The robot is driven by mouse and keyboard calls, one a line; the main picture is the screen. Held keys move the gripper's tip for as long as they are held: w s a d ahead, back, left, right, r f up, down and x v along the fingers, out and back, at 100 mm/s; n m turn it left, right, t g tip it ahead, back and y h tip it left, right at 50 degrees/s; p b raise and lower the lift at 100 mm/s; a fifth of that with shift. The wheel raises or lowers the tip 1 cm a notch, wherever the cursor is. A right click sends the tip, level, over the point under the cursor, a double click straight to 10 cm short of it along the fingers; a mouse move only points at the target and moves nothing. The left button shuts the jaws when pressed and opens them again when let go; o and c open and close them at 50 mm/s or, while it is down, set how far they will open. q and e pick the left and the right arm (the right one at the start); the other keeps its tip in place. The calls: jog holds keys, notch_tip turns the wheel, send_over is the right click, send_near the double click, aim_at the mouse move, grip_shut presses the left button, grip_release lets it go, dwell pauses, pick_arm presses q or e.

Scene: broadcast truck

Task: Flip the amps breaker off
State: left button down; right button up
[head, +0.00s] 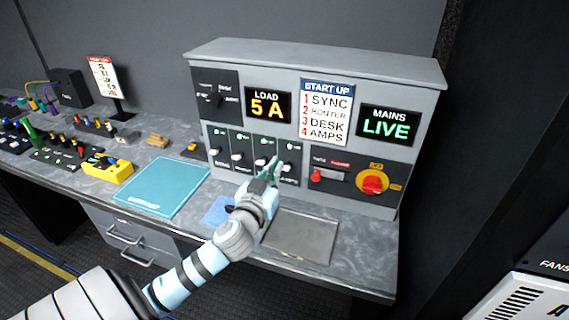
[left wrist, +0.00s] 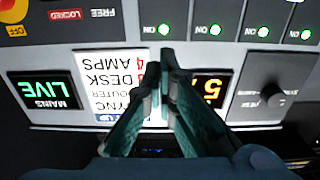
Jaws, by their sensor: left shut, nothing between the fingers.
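The amps breaker (head: 287,169) is the rightmost of several white-toggled breakers on the grey panel. Its green lamp is lit, and this lamp (left wrist: 163,29) shows at the top of the upside-down left wrist view. I cannot tell the toggle's exact position. My left gripper (head: 274,165) is shut and empty, its teal fingertips in front of the panel just left of the amps toggle. In the left wrist view the fingertips (left wrist: 165,62) overlap the panel just below the amps lamp; contact is not clear. My right gripper is out of view.
The load display (head: 267,105) reads 5 A and the mains display (head: 387,125) reads LIVE. A start-up list (head: 325,112) sits between them. A red rotary switch (head: 373,182) is at the right. A grey tray (head: 300,238) and teal mat (head: 160,187) lie on the desk.

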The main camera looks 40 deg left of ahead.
pick_arm(q)
jog(key=p, duration=0.1)
send_over(287, 167)
jog(key=shift+s+d+r, duration=0.1)
jog(key=shift+s+d, duration=0.1)
jog(key=shift+s, duration=0.05)
jog(key=f, duration=0.1)
jog(key=s+f+b, duration=0.1)
jog(key=f, duration=0.1)
jog(key=shift+d+f, duration=0.15)
jog(key=shift+d, duration=0.05)
jog(key=shift+s+d+f, duration=0.1)
jog(key=shift+s+f, duration=0.25)
jog(key=shift+w, duration=0.1)
